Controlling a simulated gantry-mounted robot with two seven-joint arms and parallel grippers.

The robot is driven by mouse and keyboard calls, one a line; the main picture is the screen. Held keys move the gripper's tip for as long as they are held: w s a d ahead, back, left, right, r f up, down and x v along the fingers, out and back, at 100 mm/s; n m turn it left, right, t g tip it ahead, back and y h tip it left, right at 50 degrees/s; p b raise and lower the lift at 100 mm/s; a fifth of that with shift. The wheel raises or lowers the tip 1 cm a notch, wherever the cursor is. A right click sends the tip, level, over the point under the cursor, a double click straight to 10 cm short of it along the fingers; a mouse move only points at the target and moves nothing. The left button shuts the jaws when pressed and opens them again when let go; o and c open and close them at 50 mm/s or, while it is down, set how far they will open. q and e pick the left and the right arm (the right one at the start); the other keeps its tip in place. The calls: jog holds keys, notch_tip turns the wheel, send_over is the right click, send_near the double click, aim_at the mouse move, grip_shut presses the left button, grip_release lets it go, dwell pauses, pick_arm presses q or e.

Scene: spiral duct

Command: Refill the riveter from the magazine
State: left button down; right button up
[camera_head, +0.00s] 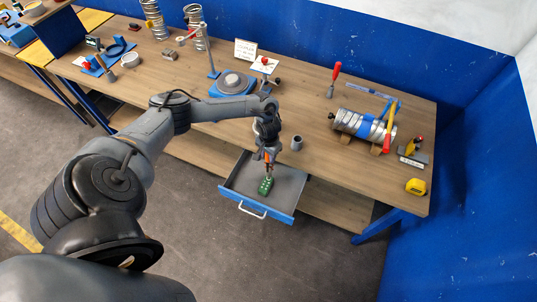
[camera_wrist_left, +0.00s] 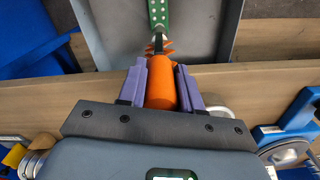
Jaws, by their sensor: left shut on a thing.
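My left gripper (camera_head: 267,152) is shut on an orange tool (camera_wrist_left: 161,88), which looks like the riveter. Its round orange body sits between the purple fingers in the left wrist view, with a dark tip and small orange prongs pointing toward the drawer. The green magazine (camera_head: 266,186) is a strip with pale dots. It lies in the open drawer (camera_head: 290,190) below the gripper, and its near part also shows in the left wrist view (camera_wrist_left: 160,14). I cannot tell whether the tool's tip touches the magazine. My right gripper is not in view.
The drawer sticks out from the wooden bench (camera_head: 200,135). A small grey cup (camera_head: 296,143) stands close behind it. A spiral duct (camera_head: 358,124) on wooden supports, a yellow tape measure (camera_head: 416,186) and a blue round fixture (camera_head: 232,84) are also on the bench.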

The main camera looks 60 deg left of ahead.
pick_arm(q)
jog(key=shift+f, duration=0.15)
dwell(0.8)
jog(key=shift+f, duration=0.3)
dwell(0.8)
jog(key=shift+f, duration=0.15)
dwell(0.6)
jog(key=shift+s, duration=0.1)
dwell(0.4)
jog(key=shift+p, duration=0.3)
